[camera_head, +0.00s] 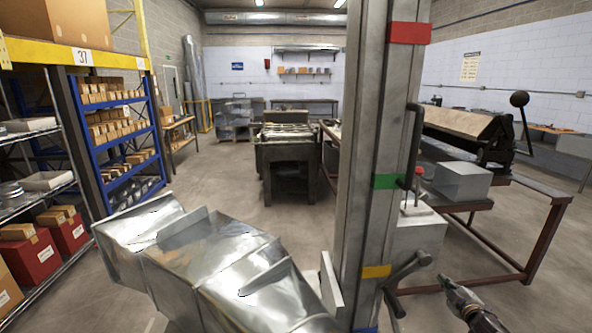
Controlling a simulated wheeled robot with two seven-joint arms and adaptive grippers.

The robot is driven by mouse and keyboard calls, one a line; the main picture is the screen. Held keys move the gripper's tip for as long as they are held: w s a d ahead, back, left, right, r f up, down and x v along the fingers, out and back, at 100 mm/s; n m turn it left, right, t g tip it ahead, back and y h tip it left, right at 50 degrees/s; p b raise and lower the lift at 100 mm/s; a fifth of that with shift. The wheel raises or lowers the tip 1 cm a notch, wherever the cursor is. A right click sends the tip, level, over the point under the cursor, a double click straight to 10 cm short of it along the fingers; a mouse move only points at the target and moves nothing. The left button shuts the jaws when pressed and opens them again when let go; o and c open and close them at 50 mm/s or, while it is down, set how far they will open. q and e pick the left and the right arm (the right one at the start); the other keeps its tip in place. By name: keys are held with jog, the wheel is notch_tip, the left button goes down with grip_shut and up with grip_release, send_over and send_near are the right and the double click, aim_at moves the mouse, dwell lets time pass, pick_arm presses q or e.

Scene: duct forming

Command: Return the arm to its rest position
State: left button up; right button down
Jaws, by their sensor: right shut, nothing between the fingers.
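My right gripper (447,284) is at the bottom right of the head view, its dark fingers shut with nothing held. It is in open space, right of a tall grey mast (372,130) with red, green, yellow and blue bands. A black crank handle (410,268) on the mast is close to the left of the gripper in the picture; the gap in depth is unclear. A shiny sheet-metal duct (215,262) lies left of the mast, its lower end cut off by the frame. My left gripper is not in view.
A workbench (545,192) with a grey metal box (462,181) and a forming machine stands at the right. Shelves with boxes (115,130) line the left. A dark table (287,150) stands behind in the middle. Bare floor (225,180) lies between.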

jog(key=s+a+f+m+g, duration=0.25)
jog(key=s+f, duration=0.55)
jog(key=f, duration=0.5)
jog(key=s+a+f+m+g, duration=0.1)
jog(key=s+a+f+g, duration=0.2)
jog(key=s+f, duration=0.75)
jog(key=s+a+f+m+g, duration=0.25)
jog(key=s+f, duration=0.45)
jog(key=f, duration=0.8)
jog(key=s+a+f+m+g, duration=0.1)
jog(key=s+a+f, duration=0.4)
jog(key=s, duration=0.7)
jog(key=s+a+f+g+y, duration=0.1)
jog(key=s+a+f+g, duration=0.2)
jog(key=s, duration=1)
jog(key=s+a+f+m+g, duration=0.1)
jog(key=s+a+f+g, duration=0.2)
jog(key=s+a+f, duration=0.5)
jog(key=s+a, duration=0.3)
jog(key=s, duration=0.2)
jog(key=shift+s+f+m, duration=0.15)
jog(key=shift+f+m, duration=0.15)
